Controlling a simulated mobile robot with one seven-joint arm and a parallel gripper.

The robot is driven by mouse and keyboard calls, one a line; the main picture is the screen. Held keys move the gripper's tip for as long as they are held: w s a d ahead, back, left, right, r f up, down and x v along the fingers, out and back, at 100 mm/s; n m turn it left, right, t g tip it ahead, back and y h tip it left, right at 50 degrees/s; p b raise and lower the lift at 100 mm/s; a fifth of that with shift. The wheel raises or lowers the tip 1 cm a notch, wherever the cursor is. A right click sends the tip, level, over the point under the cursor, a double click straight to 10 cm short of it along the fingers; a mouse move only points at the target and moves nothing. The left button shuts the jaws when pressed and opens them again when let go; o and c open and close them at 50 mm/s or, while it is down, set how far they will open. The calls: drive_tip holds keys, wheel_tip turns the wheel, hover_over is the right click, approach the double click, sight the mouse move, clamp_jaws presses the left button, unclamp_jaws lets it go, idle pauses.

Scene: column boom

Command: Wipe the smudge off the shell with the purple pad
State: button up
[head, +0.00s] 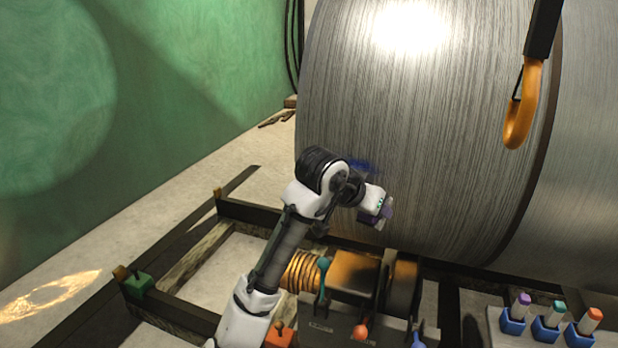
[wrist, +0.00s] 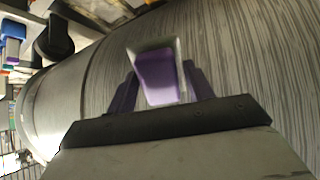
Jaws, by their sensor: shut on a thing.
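The shell (head: 430,130) is a large brushed grey metal cylinder; it also fills the back of the wrist view (wrist: 250,45). A dark blue smudge (head: 364,166) shows low on its left part, partly hidden behind my arm. My gripper (head: 378,211) is just below and right of the visible smudge, close to the shell. In the wrist view its purple fingers stand on both sides of the purple pad (wrist: 157,78), which has a pale rim. The gripper is shut on the pad. I cannot tell whether the pad touches the shell. The smudge is not visible in the wrist view.
An orange hook (head: 523,110) hangs at the upper right before the shell. Below my gripper is a machine with an orange drum (head: 355,272) and coloured levers. A tray at the lower right carries several blue holders (head: 547,330) with colour-tipped sticks. Dark frame beams lie left.

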sight(383, 167)
drive_tip(key=s+a+r+n+t, duration=0.1)
drive_tip(key=a+r+n+t, duration=0.45)
drive_tip(key=a+t, duration=0.5)
drive_tip(key=shift+m+g+y, duration=0.35)
drive_tip(key=shift+y, duration=0.05)
drive_tip(key=shift+a+r+p+x, duration=0.1)
drive_tip(key=shift+a+p+x, duration=0.05)
drive_tip(key=shift+x, duration=0.75)
drive_tip(key=shift+a+r+p+x, duration=0.1)
drive_tip(key=shift+p+x, duration=0.05)
drive_tip(key=shift+x, duration=0.8)
drive_tip(key=shift+a+r+p+x, duration=0.1)
drive_tip(key=shift+a+p+x, duration=0.05)
drive_tip(key=shift+x, duration=0.75)
drive_tip(key=shift+x, duration=1.1)
drive_tip(key=shift+s+d+p, duration=0.5)
drive_tip(key=shift+s+d, duration=0.1)
drive_tip(key=shift+d, duration=1.2)
drive_tip(key=shift+s+d+p, duration=0.45)
drive_tip(key=shift+s+d, duration=0.1)
drive_tip(key=shift+d, duration=1.25)
drive_tip(key=shift+s+d+p, duration=0.5)
drive_tip(key=shift+s+d, duration=0.1)
drive_tip(key=shift+d, duration=1.2)
drive_tip(key=w+a, duration=0.3)
drive_tip(key=a, duration=0.8)
drive_tip(key=shift+w, duration=0.35)
